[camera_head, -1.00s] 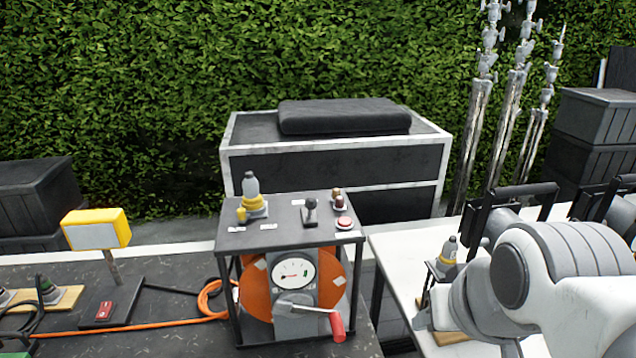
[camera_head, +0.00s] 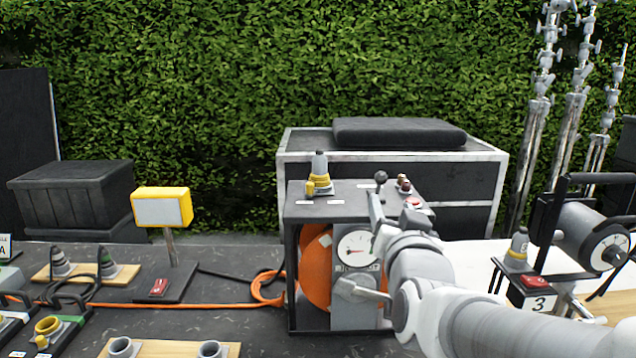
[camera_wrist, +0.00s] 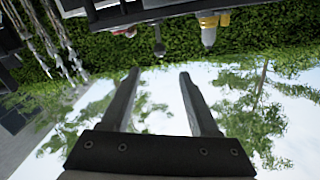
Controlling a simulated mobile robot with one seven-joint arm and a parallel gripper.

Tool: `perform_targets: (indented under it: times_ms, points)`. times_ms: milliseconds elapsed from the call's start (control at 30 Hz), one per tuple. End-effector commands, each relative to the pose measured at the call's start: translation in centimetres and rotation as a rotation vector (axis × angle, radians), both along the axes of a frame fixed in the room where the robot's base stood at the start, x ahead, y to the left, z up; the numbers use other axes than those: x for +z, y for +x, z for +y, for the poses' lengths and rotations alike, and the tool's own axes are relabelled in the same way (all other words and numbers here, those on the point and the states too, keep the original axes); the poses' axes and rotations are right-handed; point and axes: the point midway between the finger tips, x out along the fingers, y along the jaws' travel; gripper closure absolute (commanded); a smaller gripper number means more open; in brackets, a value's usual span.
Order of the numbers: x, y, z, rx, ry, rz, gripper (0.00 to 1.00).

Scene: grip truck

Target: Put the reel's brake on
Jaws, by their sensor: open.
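The reel (camera_head: 315,272) is an orange drum in a black frame, with a round dial (camera_head: 357,250) and a crank (camera_head: 362,290) on its front. A lever with a dark ball knob (camera_head: 381,178) stands on the frame's top panel. It also shows, upside down, in the wrist view (camera_wrist: 159,48). I cannot read its label. My gripper (camera_head: 391,203) is open and empty in front of the panel's right half. In the wrist view its fingers (camera_wrist: 160,73) point toward the knob, apart from it. My arm hides the frame's right side and the crank's grip.
A grey and yellow plug (camera_head: 319,175) stands at the panel's left, and a red button (camera_head: 413,202) at its right. Another reel (camera_head: 592,238) is on the white table at right. A black case stands behind.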

Motion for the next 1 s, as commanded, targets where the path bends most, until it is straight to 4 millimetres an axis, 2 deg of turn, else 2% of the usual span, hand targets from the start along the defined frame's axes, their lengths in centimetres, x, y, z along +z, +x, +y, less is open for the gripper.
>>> perform_targets:
  times_ms: [267, 1000]
  points:
    - [0.1, 2.3, -0.2, -0.002, 0.002, -0.005, 0.39]
    - [0.1, 14.2, -1.1, -0.002, 0.001, -0.005, 0.39]
